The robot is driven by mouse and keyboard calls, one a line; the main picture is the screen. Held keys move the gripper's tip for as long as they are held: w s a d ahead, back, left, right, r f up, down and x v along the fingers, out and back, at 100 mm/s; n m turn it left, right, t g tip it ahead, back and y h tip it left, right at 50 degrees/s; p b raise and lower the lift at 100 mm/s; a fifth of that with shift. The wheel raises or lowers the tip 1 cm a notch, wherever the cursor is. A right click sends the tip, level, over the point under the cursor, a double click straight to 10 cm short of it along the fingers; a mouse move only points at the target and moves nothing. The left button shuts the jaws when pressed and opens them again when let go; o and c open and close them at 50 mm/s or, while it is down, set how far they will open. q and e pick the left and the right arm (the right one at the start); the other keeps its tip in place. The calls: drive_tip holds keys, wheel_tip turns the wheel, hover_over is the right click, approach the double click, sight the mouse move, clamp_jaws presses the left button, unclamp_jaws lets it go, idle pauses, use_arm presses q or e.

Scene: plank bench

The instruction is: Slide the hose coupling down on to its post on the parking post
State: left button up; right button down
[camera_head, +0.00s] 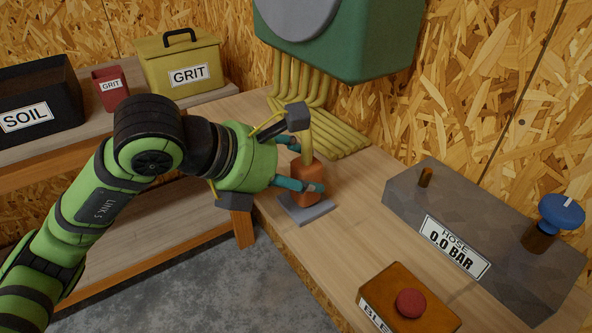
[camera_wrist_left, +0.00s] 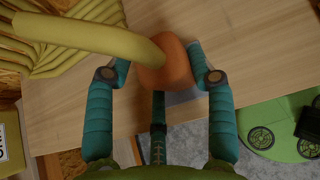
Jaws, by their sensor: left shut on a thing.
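The hose coupling (camera_head: 305,173) is an orange block with a yellow hose (camera_head: 293,90) running into its top; in the left wrist view the coupling (camera_wrist_left: 170,75) lies between the fingers. My left gripper (camera_head: 306,166) is shut on it, one teal finger on each side. The coupling looks upright over the grey base plate (camera_head: 318,211) of the parking post, near the bench's front edge. The post itself is hidden behind or inside the coupling. I cannot tell whether the coupling's bottom touches the plate. My right gripper is not in view.
A grey block (camera_head: 447,222) with a brown stub, blue knob (camera_head: 561,214) and "HOSE 0.0 BAR" label stands right. An orange box with a red button (camera_head: 411,302) is in front. Coiled hose (camera_head: 340,135) lies behind. Soil and grit boxes (camera_head: 180,62) stand left. Bench between is clear.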

use_arm(q)
drive_tip(key=shift+f, duration=0.15)
drive_tip(key=o, duration=1.3)
drive_tip(key=v, duration=1.2)
